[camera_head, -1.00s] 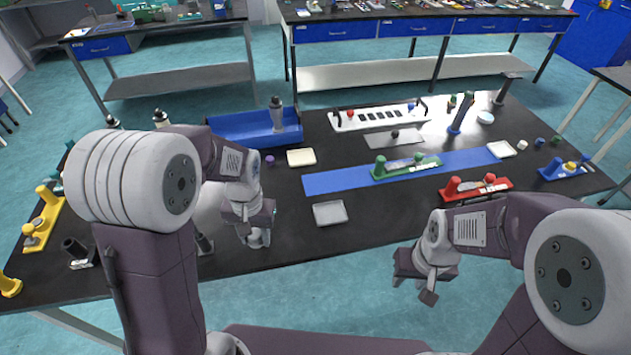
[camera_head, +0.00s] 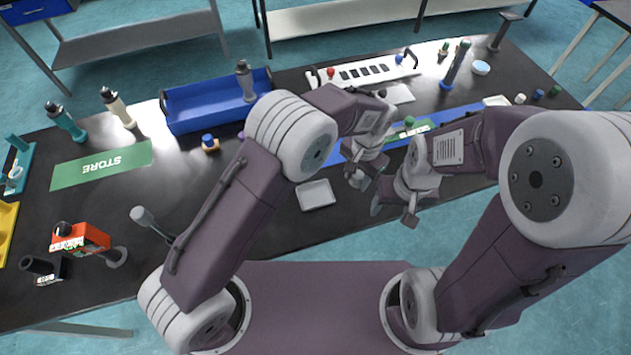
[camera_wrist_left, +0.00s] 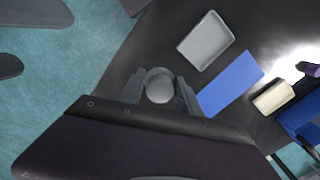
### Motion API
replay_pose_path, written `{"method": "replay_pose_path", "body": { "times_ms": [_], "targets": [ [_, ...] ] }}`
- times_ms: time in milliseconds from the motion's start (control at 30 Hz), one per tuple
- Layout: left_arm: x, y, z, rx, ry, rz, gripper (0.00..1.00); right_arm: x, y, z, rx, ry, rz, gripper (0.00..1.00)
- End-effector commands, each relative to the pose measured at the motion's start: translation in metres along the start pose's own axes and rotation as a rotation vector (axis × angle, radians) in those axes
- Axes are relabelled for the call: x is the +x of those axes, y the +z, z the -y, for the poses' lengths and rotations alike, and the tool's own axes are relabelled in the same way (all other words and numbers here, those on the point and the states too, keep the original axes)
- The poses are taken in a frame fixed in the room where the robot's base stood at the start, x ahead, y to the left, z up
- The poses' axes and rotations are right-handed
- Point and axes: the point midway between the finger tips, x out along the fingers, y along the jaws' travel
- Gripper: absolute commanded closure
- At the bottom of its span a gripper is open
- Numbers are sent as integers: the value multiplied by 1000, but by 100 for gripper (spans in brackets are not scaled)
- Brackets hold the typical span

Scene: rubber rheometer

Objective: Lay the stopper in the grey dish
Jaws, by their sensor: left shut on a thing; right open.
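The grey dish (camera_head: 317,195) is a shallow square tray near the front of the black table. It looks empty and also shows in the left wrist view (camera_wrist_left: 206,42). My left gripper (camera_head: 357,180) is just right of the dish in the head view. In the left wrist view it is shut on a round grey piece, seemingly the stopper (camera_wrist_left: 160,86), held between the two fingers. The fingers hide its sides, and the dish lies apart from it. My right gripper (camera_head: 394,212) is open and empty near the table's front edge, close to my left gripper.
A blue strip (camera_wrist_left: 230,84) and a cream block or dish (camera_wrist_left: 273,97) lie beyond the dish. A blue bin (camera_head: 205,110) stands at the back. A green STORE mat (camera_head: 100,165) lies at the left. My two forearms are close together.

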Motion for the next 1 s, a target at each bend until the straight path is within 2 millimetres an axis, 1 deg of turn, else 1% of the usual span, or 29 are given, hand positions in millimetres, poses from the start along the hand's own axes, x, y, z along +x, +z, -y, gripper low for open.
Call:
{"method": "replay_pose_path", "body": {
  "times_ms": [67,167,267,400,500,600,700,767,833,1000],
  "targets": [
    [1,-1,-2,6,0,1,100,0,0,0,0,0,0,37],
    [5,4,6,3,0,3,100,-2,0,0,0,0,0,37],
    [18,17,27,-3,1,7,100,-7,0,0,0,0,0,37],
    [43,38,61,-4,1,7,100,-15,-1,0,0,0,0,37],
    [58,49,80,-2,1,5,100,-19,-2,0,0,0,0,37],
    [68,56,93,-1,1,2,100,-22,-2,0,0,0,0,37],
    [73,58,98,3,0,1,100,-22,-2,0,0,0,0,37],
    [74,58,98,3,0,0,100,-22,-2,0,0,0,0,37],
    [78,59,98,4,1,2,100,-23,-2,0,0,0,0,37],
    [107,59,97,3,1,2,100,-30,-3,1,0,0,0,37]
  ]
}}
